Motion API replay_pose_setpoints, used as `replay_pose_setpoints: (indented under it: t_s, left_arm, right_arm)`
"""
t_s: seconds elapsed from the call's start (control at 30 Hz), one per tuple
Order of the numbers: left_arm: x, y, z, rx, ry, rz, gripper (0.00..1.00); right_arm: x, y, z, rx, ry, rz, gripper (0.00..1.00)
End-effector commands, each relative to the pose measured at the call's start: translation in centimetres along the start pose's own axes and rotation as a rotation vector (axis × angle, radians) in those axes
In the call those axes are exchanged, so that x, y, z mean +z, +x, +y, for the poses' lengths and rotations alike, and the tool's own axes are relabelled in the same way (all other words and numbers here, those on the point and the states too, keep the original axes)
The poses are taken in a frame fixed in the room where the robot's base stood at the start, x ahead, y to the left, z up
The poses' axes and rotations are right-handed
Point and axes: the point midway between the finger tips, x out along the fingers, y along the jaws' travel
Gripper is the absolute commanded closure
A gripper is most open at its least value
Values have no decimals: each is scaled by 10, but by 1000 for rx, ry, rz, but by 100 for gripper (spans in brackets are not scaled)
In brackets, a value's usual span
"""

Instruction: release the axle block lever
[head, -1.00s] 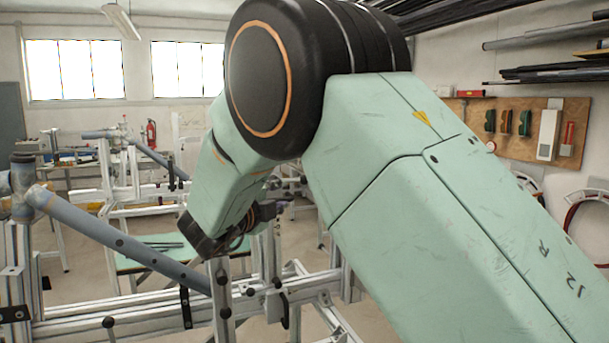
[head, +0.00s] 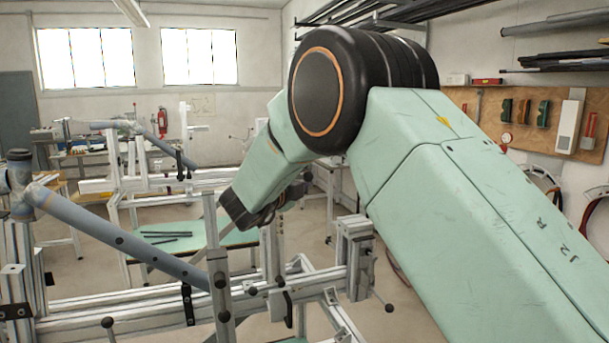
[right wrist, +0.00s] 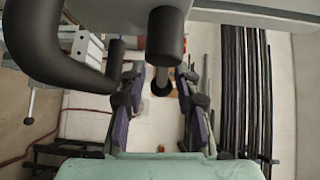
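A metal block (head: 356,240) stands at the right end of the frame's near rail in the head view. A thin lever with a black ball end (head: 388,307) hangs from it; I cannot tell for certain that this is the axle block lever. My right gripper (right wrist: 160,88) is open in the right wrist view, its two fingers apart. A black rounded knob (right wrist: 165,38) shows between and beyond the fingertips, with no clear contact. A thick black bent handle (right wrist: 55,55) is close at the left. In the head view my right forearm hides most of the gripper. My left gripper is out of view.
A grey-blue tube (head: 125,243) slants across the jig at the left. Aluminium rails (head: 100,305) and black clamp handles (head: 188,304) crowd the area under my right arm. A green-topped table (head: 190,236) stands behind, with dark bars on it.

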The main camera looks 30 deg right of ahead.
Motion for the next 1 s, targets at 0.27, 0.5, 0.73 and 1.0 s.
replay_pose_setpoints:
  t_s: [0.27, 0.5, 0.73, 1.0]
  left_arm:
    - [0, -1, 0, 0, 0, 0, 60]
    - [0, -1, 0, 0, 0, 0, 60]
    - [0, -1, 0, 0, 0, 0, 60]
    - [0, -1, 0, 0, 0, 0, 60]
  right_arm:
    - [0, 7, 0, -1, -1, 0, 68]
    - [0, 8, 0, 0, -1, 0, 83]
    - [0, 8, 0, 0, 0, 0, 100]
    - [0, 8, 0, -1, -1, -1, 100]
